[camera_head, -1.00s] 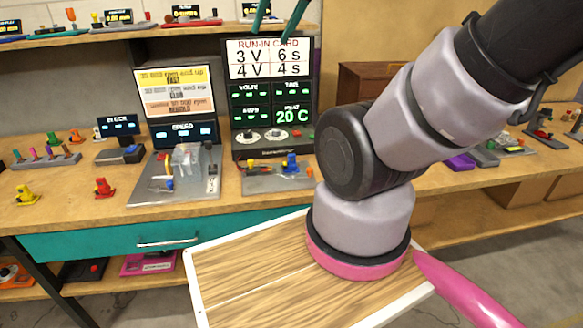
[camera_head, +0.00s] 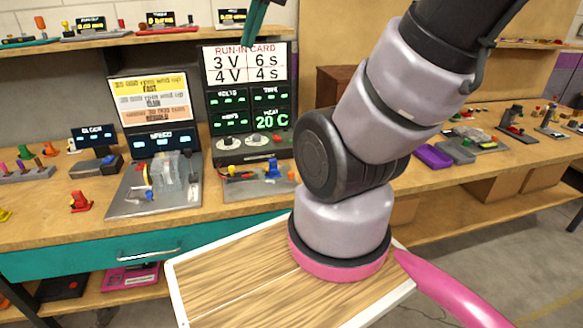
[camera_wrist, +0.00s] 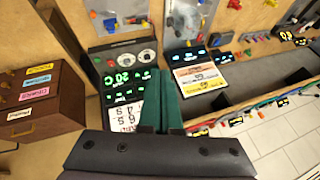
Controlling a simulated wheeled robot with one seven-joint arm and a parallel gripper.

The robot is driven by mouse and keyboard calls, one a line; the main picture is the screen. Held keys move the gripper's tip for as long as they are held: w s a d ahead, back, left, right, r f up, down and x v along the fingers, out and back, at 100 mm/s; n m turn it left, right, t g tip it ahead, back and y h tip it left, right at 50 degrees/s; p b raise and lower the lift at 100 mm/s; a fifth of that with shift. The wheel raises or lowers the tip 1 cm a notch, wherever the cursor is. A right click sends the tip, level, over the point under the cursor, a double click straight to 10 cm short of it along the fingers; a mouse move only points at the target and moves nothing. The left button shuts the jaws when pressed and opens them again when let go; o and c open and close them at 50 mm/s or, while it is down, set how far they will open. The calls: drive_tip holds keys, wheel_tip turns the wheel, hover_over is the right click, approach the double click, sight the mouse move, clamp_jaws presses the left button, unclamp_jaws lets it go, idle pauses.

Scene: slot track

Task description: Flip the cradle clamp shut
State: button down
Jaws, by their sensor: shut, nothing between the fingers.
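My gripper (camera_head: 255,22) shows at the top of the head view as dark green fingers in front of the run-in card. In the wrist view its fingers (camera_wrist: 161,75) lie side by side, shut and empty, over the card panel. A grey plate (camera_head: 262,188) with a blue part (camera_head: 273,170) and a yellow-tipped part (camera_head: 231,170) stands in front of the panel, below and apart from the fingers. The plate also shows at the top of the wrist view (camera_wrist: 125,12). I cannot tell which part is the cradle clamp, or its position.
The panel with the run-in card (camera_head: 247,65) stands behind the plate. To its left is a speed unit with a clear cover (camera_head: 172,178). A brown drawer box (camera_wrist: 38,95) shows in the wrist view. My arm covers the bench right of the plate.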

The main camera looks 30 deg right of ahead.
drive_tip(key=w+d+f+m+g, duration=0.2)
drive_tip(key=w+d+f+g, duration=0.1)
drive_tip(key=w+d+f, duration=0.6)
drive_tip(key=w+d+f+m+g, duration=0.3)
drive_tip(key=w+d+f, duration=0.35)
drive_tip(key=f, duration=0.45)
drive_tip(key=d+f+g, duration=0.1)
drive_tip(key=d+f, duration=0.2)
drive_tip(key=f, duration=0.2)
drive_tip(key=d+f+m, duration=0.1)
drive_tip(key=d+f, duration=0.2)
drive_tip(key=f, duration=0.3)
drive_tip(key=shift+s+d+g, duration=0.35)
drive_tip(key=shift+s+g, duration=0.05)
drive_tip(key=shift+s, duration=0.05)
drive_tip(key=shift+f, duration=0.15)
drive_tip(key=x, duration=1)
drive_tip(key=shift+s+a, duration=0.1)
drive_tip(key=shift+a, duration=0.15)
drive_tip(key=s+a, duration=0.1)
drive_tip(key=a, duration=0.1)
drive_tip(key=shift+s+a, duration=0.3)
drive_tip(key=shift+s, duration=0.1)
drive_tip(key=shift+s+a, duration=0.2)
drive_tip(key=shift+a, duration=0.05)
